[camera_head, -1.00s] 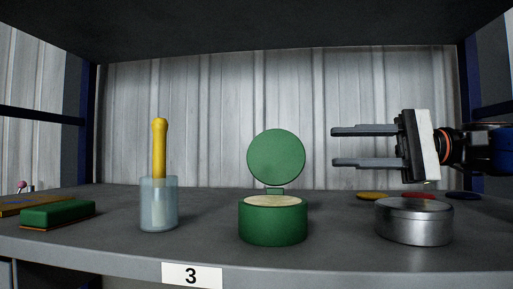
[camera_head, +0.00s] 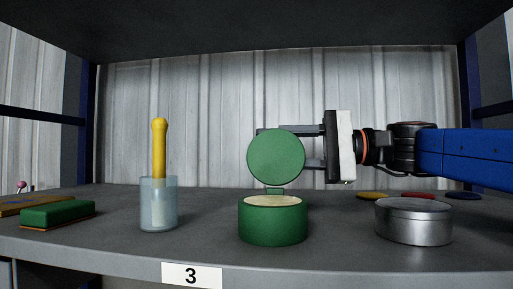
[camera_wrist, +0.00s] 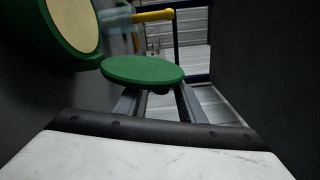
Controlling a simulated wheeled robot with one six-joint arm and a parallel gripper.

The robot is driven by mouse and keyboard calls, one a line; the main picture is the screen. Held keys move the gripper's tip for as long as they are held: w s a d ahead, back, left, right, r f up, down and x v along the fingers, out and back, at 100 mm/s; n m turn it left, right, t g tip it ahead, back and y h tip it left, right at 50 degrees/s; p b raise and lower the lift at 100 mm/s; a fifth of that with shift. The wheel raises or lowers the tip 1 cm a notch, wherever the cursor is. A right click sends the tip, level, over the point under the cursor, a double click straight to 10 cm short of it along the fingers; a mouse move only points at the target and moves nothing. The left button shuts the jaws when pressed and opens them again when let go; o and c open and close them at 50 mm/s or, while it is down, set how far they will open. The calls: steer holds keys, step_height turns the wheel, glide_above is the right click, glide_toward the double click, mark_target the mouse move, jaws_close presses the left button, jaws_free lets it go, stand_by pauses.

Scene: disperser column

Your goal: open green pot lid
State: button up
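The green pot (camera_head: 272,224) stands on the shelf, and its pale inside shows at the top. Its round green lid (camera_head: 276,157) stands upright on the hinge at the pot's back edge. My gripper (camera_head: 285,147) is behind the lid, coming from the right, with its fingers level and apart. The lid hides parts of the fingers. In the wrist view the lid (camera_wrist: 143,69) is across the fingertips, and the pot (camera_wrist: 62,35) is at the upper left. I cannot tell whether the fingers touch the lid.
A round metal tin (camera_head: 413,222) stands to the right of the pot. A clear cup (camera_head: 158,215) with a yellow-handled tool (camera_head: 159,150) stands to the left. A green block (camera_head: 57,214) lies at far left. Yellow, red and blue discs lie behind the tin.

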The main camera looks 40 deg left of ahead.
mark_target(256, 143)
steer(key=shift+x, duration=1.6)
jaws_close()
steer(key=shift+s+d+r+n, duration=0.2)
steer(key=shift+s+n, duration=0.1)
steer(key=shift+n, duration=0.2)
steer(key=shift+s+d+r, duration=0.2)
steer(key=shift+s+d, duration=0.05)
steer(key=shift+s, duration=0.15)
jaws_free()
steer(key=v, duration=1.7)
steer(key=shift+d, duration=0.2)
